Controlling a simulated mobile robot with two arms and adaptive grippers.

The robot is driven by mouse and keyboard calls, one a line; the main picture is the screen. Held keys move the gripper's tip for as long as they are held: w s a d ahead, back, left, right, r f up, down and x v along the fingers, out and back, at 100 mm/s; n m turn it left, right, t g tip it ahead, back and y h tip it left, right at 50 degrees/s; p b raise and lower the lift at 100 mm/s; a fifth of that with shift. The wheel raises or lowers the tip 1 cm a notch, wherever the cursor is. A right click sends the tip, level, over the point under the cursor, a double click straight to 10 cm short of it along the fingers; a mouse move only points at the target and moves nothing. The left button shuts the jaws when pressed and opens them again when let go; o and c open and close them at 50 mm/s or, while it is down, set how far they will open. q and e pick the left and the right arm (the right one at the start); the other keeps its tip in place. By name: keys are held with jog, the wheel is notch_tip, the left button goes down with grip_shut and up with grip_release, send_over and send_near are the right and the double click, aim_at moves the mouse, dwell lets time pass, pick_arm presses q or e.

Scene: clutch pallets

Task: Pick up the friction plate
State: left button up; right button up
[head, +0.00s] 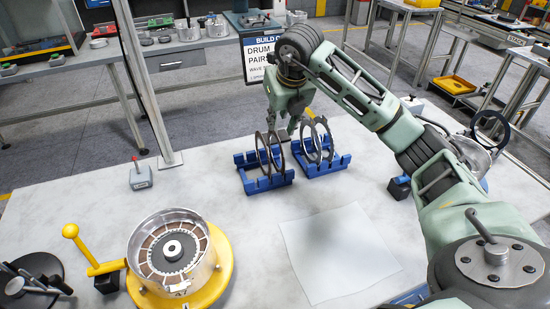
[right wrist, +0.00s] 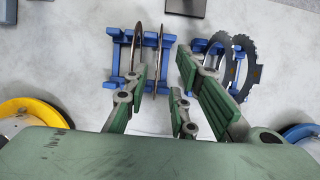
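Two blue racks stand on the pale table. The left rack (head: 268,185) holds thin upright ring plates (head: 262,152), seen nearly edge-on in the right wrist view (right wrist: 137,45). The right rack (head: 325,168) holds upright ring plates (head: 311,143); in the right wrist view they are dark and toothed (right wrist: 246,70). I cannot tell which ring is the friction plate. My right gripper (head: 294,124) is above the racks, fingers pointing down. My left gripper is not in view.
A metal drum (head: 172,252) sits on a yellow round base with a yellow-knobbed lever (head: 72,232) at front left. A white sheet (head: 340,252) lies in front of the racks. A small grey box (head: 140,178) stands at left. A dark ring (head: 490,128) is upright at right.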

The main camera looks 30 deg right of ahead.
aim_at(276, 135)
jog(key=p+x, duration=0.2)
jog(key=x, duration=0.4)
jog(key=shift+w+f+p, duration=0.1)
jog(key=shift+f+p, duration=0.1)
jog(key=shift+p, duration=0.2)
jog(key=shift+w+f, duration=0.1)
jog(key=shift+f, duration=0.3)
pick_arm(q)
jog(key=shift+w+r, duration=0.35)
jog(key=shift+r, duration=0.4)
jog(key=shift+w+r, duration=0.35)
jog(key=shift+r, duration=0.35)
pick_arm(e)
grip_shut()
